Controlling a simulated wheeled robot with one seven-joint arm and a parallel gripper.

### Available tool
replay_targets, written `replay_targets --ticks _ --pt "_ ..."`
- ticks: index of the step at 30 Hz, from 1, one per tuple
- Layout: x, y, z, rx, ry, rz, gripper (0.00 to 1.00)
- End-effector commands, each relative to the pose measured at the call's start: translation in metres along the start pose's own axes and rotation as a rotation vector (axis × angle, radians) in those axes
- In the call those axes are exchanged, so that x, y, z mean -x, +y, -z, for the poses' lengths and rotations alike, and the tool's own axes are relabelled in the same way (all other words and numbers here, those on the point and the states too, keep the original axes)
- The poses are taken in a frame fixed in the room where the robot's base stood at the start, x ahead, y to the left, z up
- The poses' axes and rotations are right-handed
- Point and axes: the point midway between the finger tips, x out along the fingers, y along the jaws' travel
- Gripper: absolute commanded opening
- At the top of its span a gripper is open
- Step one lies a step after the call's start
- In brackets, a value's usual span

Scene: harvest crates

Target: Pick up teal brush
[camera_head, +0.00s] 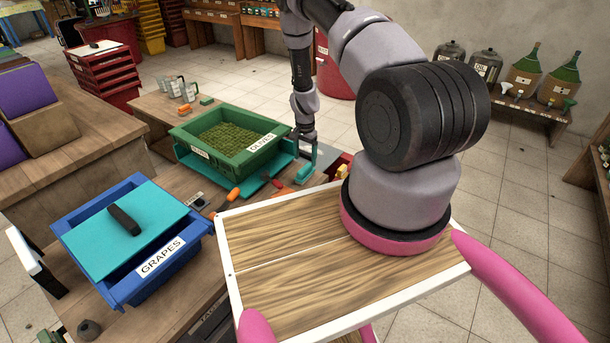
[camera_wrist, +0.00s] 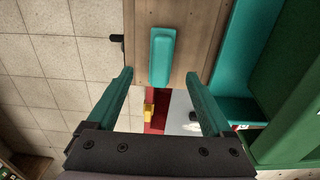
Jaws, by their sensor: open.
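The teal brush (camera_wrist: 161,55) lies on the wooden table in the wrist view, near the table's edge. Only its smooth teal top shows clearly; any bristles are hidden. In the head view the small teal piece (camera_head: 304,174) at the table's edge, below my gripper, appears to be the same brush. My gripper (camera_wrist: 158,73) is open and empty, with its teal fingers spread apart. The brush appears ahead of the fingertips, within the width of the gap. In the head view my gripper (camera_head: 306,150) points down beside the olives crate.
The green olives crate (camera_head: 263,155) stands close to the left of my gripper on a teal base. A blue grapes crate (camera_head: 130,293) with a teal lid is at the left. Orange-handled tools (camera_head: 233,194) lie between them. A red item (camera_wrist: 155,118) shows beyond the table's edge.

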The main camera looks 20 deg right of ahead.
Motion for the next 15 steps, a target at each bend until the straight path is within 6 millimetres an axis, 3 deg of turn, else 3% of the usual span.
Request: replay_targets --ticks 3,8,15 --pt "-0.017 0.000 0.001 0.001 0.000 -0.001 0.85" --pt "-0.027 0.000 0.001 0.001 0.001 0.000 0.85" --pt "-0.062 -0.001 0.001 0.001 -0.001 0.000 0.85"
